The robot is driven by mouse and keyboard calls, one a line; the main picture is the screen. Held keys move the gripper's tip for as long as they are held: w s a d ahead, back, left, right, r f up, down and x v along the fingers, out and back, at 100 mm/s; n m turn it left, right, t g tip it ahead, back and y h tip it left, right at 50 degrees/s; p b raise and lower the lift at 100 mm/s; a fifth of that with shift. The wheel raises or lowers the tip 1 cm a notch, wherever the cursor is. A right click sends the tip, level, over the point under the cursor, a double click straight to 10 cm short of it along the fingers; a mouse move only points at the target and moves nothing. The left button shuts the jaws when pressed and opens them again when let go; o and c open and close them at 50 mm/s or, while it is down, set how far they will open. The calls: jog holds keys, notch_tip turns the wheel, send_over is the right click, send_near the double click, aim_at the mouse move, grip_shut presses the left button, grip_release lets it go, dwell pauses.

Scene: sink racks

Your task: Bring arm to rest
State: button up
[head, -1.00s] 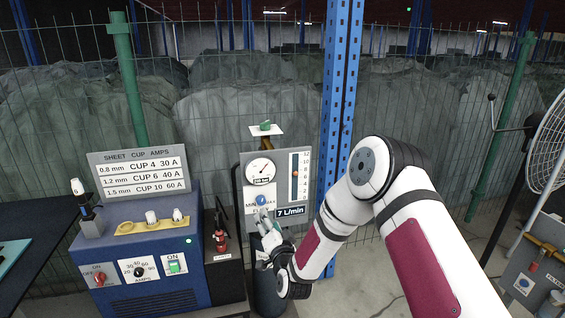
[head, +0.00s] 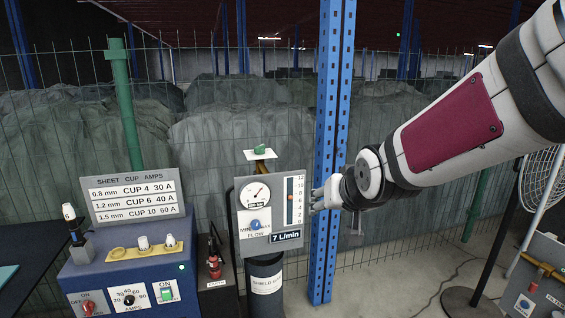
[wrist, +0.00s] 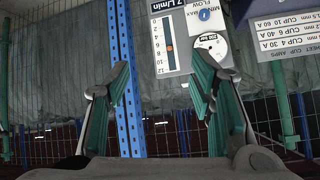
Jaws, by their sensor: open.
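My gripper (head: 318,200) is at the end of my raised white and maroon arm, just right of the gas flow panel (head: 246,238) in the head view. In the wrist view my gripper (wrist: 165,85) shows two green-padded fingers spread apart with nothing between them. The flow panel (wrist: 172,60) appears upside down beyond the fingers, and the gripper looks clear of it. The panel carries a round gauge, a blue flow knob (head: 255,225) and a label reading 7 L/min.
A blue welding machine (head: 125,275) with a cup and amps sign (head: 133,200) stands at left. A blue perforated post (head: 328,150) rises close behind my gripper. A wire fence runs across the back. A fan (head: 541,190) and a grey box (head: 540,285) stand at right.

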jog(key=s+d+g, duration=0.1)
jog(key=s+d, duration=0.2)
jog(key=s, duration=0.6)
jog(key=s+d+r+g+h, duration=0.1)
jog(key=s+d, duration=0.2)
jog(key=s, duration=0.6)
jog(key=s+d+r+g, duration=0.1)
jog(key=s+d+g, duration=0.1)
jog(key=s, duration=0.7)
jog(key=shift+s+d+r+h, duration=0.15)
jog(key=shift+s+d+h, duration=0.05)
jog(key=shift+d+h, duration=0.2)
